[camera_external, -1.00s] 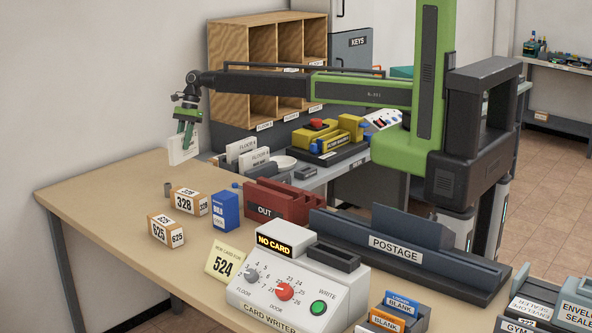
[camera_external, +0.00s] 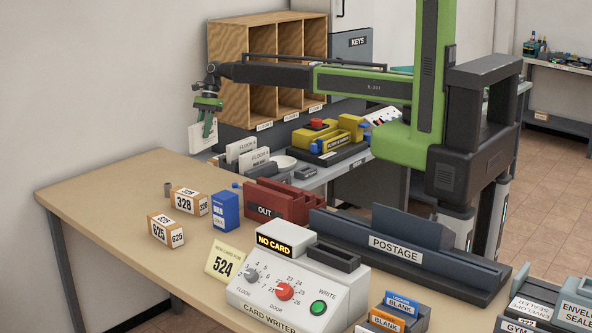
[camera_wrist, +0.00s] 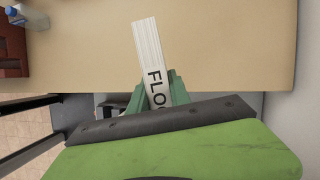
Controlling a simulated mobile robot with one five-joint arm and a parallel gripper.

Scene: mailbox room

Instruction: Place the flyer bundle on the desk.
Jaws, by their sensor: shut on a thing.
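My gripper (camera_external: 207,112) is shut on a white flyer bundle (camera_external: 200,137) and holds it hanging down in the air. The bundle is close to the left wall, past the far end of the tan desk (camera_external: 125,185). In the wrist view the bundle (camera_wrist: 149,50) sticks out from between the green fingers (camera_wrist: 158,95), tilted a little. Its label reads "FLO", and the rest is hidden by the gripper. The desk surface (camera_wrist: 220,50) shows beyond it.
Boxes marked 328 (camera_external: 184,202) and 625 (camera_external: 160,230), a blue box (camera_external: 226,211) and a red OUT tray (camera_external: 290,201) stand on the desk. The far left desk area is clear. Other white bundles (camera_external: 242,150) stand on the grey bench, before a wooden pigeonhole shelf (camera_external: 228,70).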

